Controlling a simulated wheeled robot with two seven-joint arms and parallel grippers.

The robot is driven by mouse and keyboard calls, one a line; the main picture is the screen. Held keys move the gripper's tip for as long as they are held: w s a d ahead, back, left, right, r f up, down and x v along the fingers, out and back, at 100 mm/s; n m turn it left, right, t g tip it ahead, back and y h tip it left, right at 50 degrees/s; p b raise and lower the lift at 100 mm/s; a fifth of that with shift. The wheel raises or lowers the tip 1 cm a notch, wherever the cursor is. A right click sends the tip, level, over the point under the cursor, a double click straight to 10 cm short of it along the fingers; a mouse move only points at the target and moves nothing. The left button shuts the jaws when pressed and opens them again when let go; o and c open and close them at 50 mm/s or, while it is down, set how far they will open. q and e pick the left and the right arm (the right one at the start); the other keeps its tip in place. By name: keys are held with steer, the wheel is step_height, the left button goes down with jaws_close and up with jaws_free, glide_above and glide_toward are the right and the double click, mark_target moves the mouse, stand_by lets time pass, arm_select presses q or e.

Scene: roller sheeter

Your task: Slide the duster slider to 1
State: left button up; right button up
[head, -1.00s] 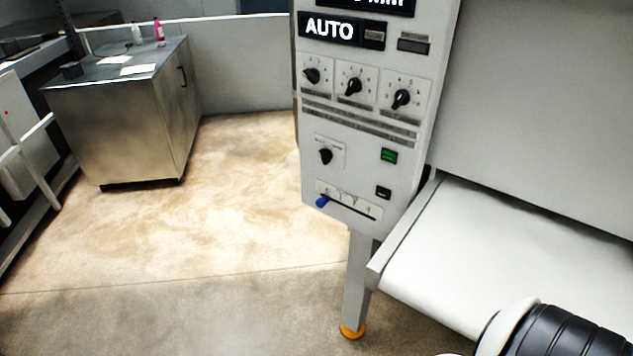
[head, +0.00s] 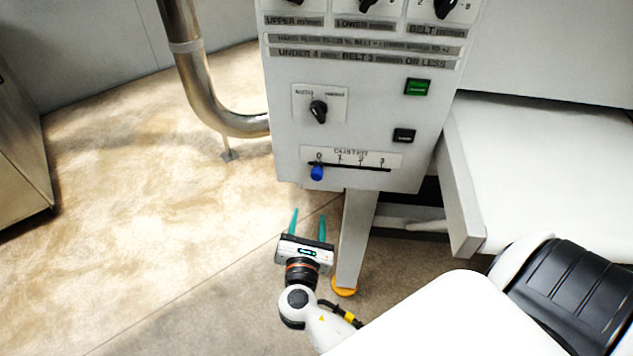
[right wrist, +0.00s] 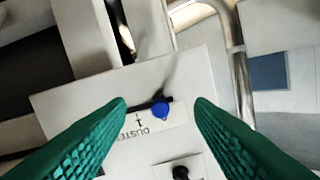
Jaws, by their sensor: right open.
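The duster slider has a blue knob (head: 317,172) at the left end of its slot, under the 0 mark. Its scale plate (head: 351,158) reads 0, 1, 2, 3 from left to right, low on the grey control panel. My right gripper (head: 309,212) is open and empty below the knob, its teal fingers pointing up toward the panel. In the right wrist view the blue knob (right wrist: 161,110) shows between the two green fingers (right wrist: 161,102), apart from both. My left gripper is not in view.
A selector knob (head: 318,111), a green button (head: 417,87) and a black button (head: 403,135) sit above the slider. A white belt table (head: 545,170) stands right of the panel. A bent metal pipe (head: 205,95) is at left.

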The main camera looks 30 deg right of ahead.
mark_target(316, 177)
steer(key=shift+h, duration=0.6)
steer(key=w+d+r, duration=0.1)
steer(key=w+d, duration=0.1)
steer(key=w+d+r+p, duration=0.1)
steer(key=w+d, duration=0.2)
steer(key=w+d+r, duration=0.1)
steer(key=w+d, duration=0.1)
steer(key=w, duration=0.1)
steer(key=shift+d, duration=0.25)
steer(key=shift+w+d+f+p, duration=0.1)
steer(key=shift+w+d+p, duration=0.2)
steer(key=shift+w+d, duration=0.15)
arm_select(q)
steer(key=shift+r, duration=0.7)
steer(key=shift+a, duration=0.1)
arm_select(e)
steer(key=shift+c, duration=0.6)
jaws_close()
